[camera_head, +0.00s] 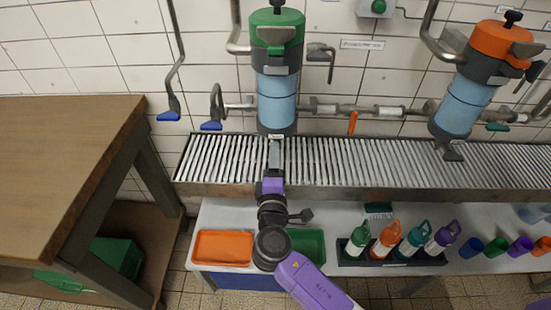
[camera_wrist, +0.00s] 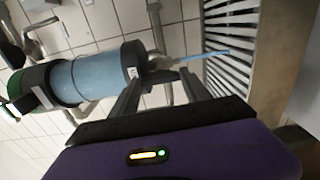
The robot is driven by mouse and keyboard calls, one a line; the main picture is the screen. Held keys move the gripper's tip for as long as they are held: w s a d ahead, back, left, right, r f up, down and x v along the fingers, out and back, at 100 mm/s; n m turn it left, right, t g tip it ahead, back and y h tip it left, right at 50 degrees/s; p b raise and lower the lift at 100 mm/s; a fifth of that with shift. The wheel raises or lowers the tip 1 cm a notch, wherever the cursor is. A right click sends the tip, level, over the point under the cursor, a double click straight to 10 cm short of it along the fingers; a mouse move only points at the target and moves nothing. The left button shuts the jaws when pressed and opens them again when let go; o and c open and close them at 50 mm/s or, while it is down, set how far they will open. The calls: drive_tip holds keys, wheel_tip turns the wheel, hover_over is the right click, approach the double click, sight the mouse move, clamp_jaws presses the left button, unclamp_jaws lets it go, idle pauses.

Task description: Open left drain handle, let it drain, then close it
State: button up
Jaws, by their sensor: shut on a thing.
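The left filter vessel (camera_head: 276,95), with a green cap and a light blue body, stands upright at the wall. It also shows tilted in the wrist view (camera_wrist: 98,78). My gripper (camera_head: 275,152) reaches up to the vessel's dark bottom. In the wrist view my gripper (camera_wrist: 160,82) has its two fingers at the drain under the vessel, shut on the left drain handle. The handle is mostly hidden by the fingers. A thin blue stream of water (camera_wrist: 206,55) runs from the drain towards the slatted grate.
The slatted metal grate (camera_head: 350,160) runs below the vessels. A second vessel (camera_head: 463,106) with an orange cap stands right. An orange tray (camera_head: 223,248), a green tray (camera_head: 308,246) and several bottles sit on the bench below. A wooden table (camera_head: 65,150) is at left.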

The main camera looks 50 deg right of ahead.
idle(0.3)
drive_tip(key=o, duration=1.4)
drive_tip(key=shift+a, duration=0.1)
drive_tip(key=shift+b+v, duration=0.5)
drive_tip(key=shift+v, duration=3.35)
